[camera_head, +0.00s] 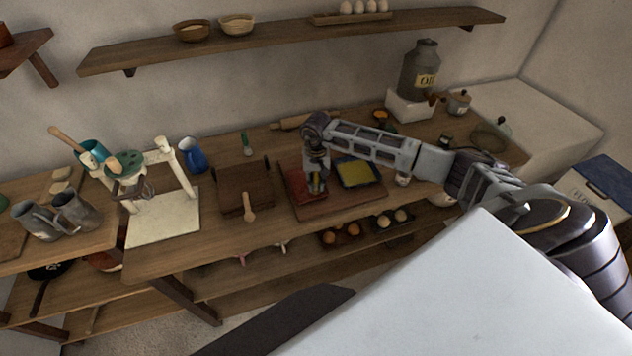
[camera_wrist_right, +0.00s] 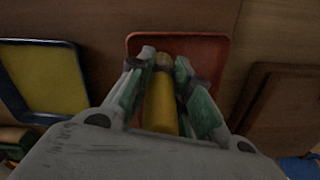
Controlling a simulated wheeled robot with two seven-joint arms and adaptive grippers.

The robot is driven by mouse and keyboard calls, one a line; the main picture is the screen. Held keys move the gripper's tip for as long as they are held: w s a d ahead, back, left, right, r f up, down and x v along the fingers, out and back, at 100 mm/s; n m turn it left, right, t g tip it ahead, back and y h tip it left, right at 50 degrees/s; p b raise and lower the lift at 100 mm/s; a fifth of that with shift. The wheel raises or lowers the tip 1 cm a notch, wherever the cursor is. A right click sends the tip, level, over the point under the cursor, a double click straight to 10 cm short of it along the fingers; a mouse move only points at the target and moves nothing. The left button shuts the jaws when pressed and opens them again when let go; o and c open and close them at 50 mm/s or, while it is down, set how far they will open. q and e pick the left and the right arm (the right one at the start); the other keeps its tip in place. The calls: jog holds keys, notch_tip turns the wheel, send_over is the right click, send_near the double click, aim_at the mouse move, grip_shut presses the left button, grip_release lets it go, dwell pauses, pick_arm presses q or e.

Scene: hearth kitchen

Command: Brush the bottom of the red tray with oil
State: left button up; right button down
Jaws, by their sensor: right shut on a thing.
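The red tray (camera_head: 299,182) lies on a wooden board on the table, left of a blue-rimmed tray with a yellow bottom (camera_head: 357,172). In the right wrist view the red tray (camera_wrist_right: 208,50) lies beyond my fingertips. My right gripper (camera_head: 316,186) is over the red tray, pointing down. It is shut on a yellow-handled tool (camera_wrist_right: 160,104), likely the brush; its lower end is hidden. I cannot tell whether it touches the tray bottom. The blue-rimmed tray also shows in the wrist view (camera_wrist_right: 45,80). My left gripper is not in view.
A brown wooden box (camera_head: 243,190) stands left of the trays. A white stand (camera_head: 163,215) and a blue jug (camera_head: 192,155) are further left. A rolling pin (camera_head: 291,122) lies behind. A large grey can (camera_head: 420,70) stands at the back right. A shelf (camera_head: 290,32) runs above.

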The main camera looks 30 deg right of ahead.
jog(key=shift+w+d+f+b, duration=0.1)
jog(key=shift+w+d+b, duration=0.05)
jog(key=shift+w+b, duration=0.7)
jog(key=shift+w+d+b, duration=0.2)
jog(key=shift+w+b, duration=0.5)
jog(key=shift+w, duration=0.4)
jog(key=shift+r, duration=0.2)
jog(key=shift+w+d+f+b, duration=0.15)
jog(key=shift+w+d+b, duration=0.05)
jog(key=shift+w+b, duration=0.55)
jog(key=shift+w+d+b, duration=0.25)
jog(key=shift+w+b, duration=0.7)
jog(key=shift+w, duration=0.15)
